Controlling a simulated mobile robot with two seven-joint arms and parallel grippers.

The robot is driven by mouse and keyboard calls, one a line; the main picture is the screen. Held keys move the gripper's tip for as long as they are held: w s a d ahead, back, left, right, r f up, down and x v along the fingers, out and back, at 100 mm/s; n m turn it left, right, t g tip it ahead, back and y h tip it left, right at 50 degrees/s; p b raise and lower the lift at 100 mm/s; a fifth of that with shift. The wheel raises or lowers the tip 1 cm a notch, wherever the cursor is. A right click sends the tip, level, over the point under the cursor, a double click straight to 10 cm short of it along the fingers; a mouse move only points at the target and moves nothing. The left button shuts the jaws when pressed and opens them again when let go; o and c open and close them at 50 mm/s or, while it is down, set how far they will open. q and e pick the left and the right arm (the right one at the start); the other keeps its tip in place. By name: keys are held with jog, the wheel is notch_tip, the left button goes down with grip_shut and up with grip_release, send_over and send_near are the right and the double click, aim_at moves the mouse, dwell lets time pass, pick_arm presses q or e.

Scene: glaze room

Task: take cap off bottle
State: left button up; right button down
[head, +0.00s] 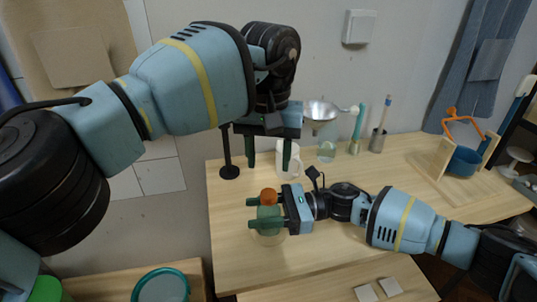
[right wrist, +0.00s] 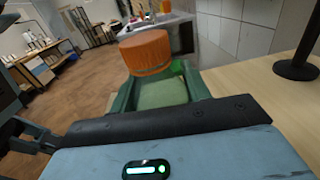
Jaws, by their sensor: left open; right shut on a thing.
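The bottle's orange cap (head: 268,196) sits on top of the bottle, and it also shows in the right wrist view (right wrist: 146,52). My right gripper (head: 254,213) is shut on the bottle from the right, below the cap. The pale green bottle body (right wrist: 162,93) shows between its fingers in the right wrist view. The fingers hide much of the body, and I cannot tell whether its base touches the table. My left gripper (head: 269,158) is open with fingers pointing down, above and apart from the cap in the picture. Nothing is held between its fingers.
On the wooden table (head: 340,187), a white mug (head: 289,163) shows partly behind my left gripper. A black stand base (head: 229,172), a glass jar (head: 326,152) and a brush cup (head: 377,141) stand near the back. A blue bucket (head: 463,161) is at right.

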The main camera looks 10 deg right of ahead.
aim_at(268, 193)
pick_arm(q)
jog(key=shift+f, duration=0.15)
jog(key=shift+f, duration=3.9)
